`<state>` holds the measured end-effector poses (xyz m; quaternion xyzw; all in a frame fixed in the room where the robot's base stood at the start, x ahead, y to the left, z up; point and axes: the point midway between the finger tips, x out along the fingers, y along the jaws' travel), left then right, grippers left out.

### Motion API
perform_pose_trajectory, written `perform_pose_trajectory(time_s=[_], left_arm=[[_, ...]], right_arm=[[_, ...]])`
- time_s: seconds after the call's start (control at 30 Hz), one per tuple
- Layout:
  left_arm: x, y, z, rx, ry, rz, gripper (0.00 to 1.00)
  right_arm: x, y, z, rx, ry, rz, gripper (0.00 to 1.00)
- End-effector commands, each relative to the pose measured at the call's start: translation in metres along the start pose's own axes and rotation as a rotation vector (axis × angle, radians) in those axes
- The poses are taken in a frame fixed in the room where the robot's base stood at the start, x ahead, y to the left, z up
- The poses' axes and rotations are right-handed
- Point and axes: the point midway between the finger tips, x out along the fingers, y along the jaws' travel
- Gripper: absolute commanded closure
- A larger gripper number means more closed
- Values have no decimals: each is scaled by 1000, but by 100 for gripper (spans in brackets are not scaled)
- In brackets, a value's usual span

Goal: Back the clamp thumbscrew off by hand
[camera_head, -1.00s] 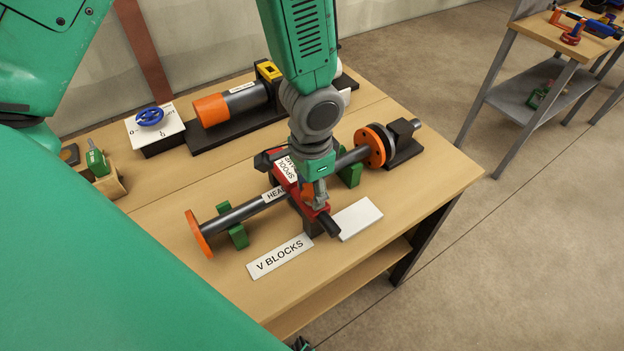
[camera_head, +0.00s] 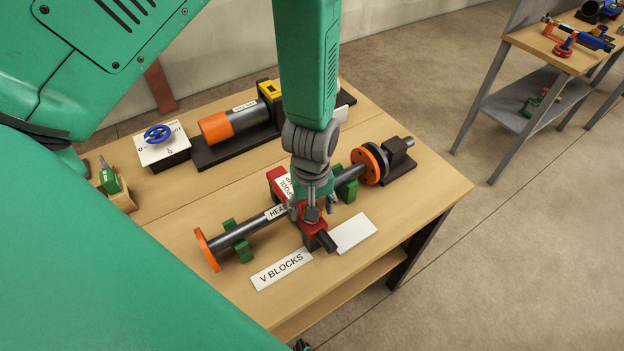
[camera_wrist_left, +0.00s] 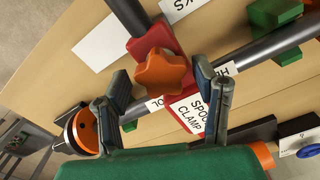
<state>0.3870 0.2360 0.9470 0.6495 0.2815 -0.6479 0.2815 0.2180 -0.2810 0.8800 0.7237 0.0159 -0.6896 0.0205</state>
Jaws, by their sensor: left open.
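The red spool clamp (camera_head: 314,224) sits across the dark pipe (camera_head: 240,232) on the wooden bench. Its orange star-shaped thumbscrew (camera_wrist_left: 162,74) shows in the left wrist view, on top of the red clamp body (camera_wrist_left: 150,40). My left gripper (camera_head: 313,203) is right over the clamp and hides the thumbscrew in the head view. In the left wrist view my left gripper (camera_wrist_left: 161,80) is open, one finger on each side of the thumbscrew, with visible gaps. A white "SPOOL CLAMP" label (camera_wrist_left: 192,114) is beside the screw. My right gripper is not in view.
Green V blocks (camera_head: 240,245) support the pipe, which has an orange end flange (camera_head: 206,250). A "V BLOCKS" plate (camera_head: 281,269) and a blank white plate (camera_head: 354,233) lie at the front. A blue handwheel (camera_head: 157,133) and an orange-ended cylinder (camera_head: 216,127) stand behind.

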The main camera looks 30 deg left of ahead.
Motion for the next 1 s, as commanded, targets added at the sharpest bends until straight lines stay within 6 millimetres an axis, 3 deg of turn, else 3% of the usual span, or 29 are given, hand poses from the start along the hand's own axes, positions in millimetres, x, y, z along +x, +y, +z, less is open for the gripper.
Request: perform_pose_trajectory(time_s=[0.2,0.53,1.0], left_arm=[[-28,0,0,2,-1,0,46],[-57,0,0,3,-1,-1,46],[-67,0,0,4,-2,-1,46]], right_arm=[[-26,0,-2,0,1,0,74],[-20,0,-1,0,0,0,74],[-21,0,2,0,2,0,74]])
